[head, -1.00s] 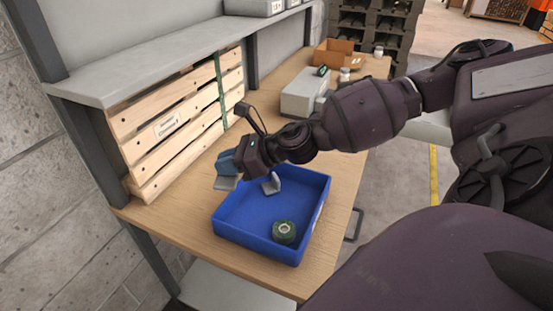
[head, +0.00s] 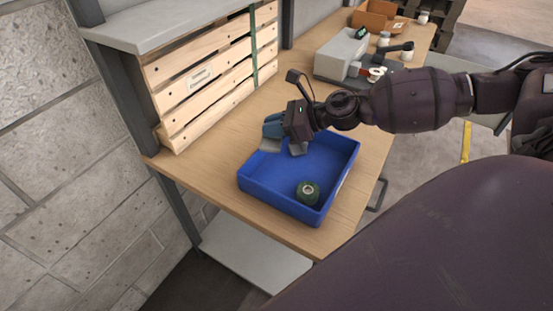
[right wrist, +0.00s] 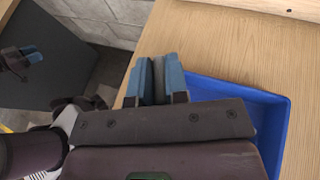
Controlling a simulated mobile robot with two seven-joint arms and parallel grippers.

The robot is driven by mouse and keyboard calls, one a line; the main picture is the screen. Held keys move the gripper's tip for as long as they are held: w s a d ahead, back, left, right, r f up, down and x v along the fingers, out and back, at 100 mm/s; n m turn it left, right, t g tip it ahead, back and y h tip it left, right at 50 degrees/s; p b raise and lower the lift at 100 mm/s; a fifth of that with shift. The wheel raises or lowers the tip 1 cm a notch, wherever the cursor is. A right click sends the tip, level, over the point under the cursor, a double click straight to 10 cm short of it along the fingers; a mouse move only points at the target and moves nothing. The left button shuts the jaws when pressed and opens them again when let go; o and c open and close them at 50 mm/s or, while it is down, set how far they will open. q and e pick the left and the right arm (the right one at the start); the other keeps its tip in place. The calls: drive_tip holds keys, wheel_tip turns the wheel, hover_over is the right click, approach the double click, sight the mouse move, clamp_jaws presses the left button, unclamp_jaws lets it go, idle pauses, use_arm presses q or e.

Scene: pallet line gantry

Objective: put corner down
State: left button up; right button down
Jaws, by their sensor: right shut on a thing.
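My right gripper (head: 273,128) is shut on a light grey corner piece (head: 269,146), which hangs below its blue fingers at the back left rim of the blue tray (head: 262,203). I cannot tell if the corner touches the rim. In the right wrist view the fingers (right wrist: 157,82) close on a thin grey edge beside the tray (right wrist: 274,120). A second grey piece (head: 298,149) shows just right of the gripper, at the tray's back; its lower part is unclear. A dark gripper with blue fingers, apparently my left (right wrist: 33,56), shows small in the wrist view.
The tray stands on a wooden bench (head: 215,150). A slatted wooden crate (head: 210,88) with a green strap stands behind, left. A grey box (head: 341,55) and a cardboard box (head: 377,17) stand farther back.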

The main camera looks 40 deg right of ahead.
wheel_tip(320, 180, down, 8)
drive_tip(key=shift+f+b, duration=0.25)
drive_tip(key=shift+b, duration=0.4)
drive_tip(key=shift+f, duration=0.35)
wheel_tip(320, 180, down, 4)
drive_tip(key=shift+r+b, duration=0.1)
drive_tip(key=shift+b, duration=0.4)
drive_tip(key=shift+f, duration=0.3)
drive_tip(key=shift+r, duration=0.1)
drive_tip(key=c, duration=1.6)
unclamp_jaws()
drive_tip(key=shift+f, duration=0.2)
drive_tip(key=o, duration=0.5)
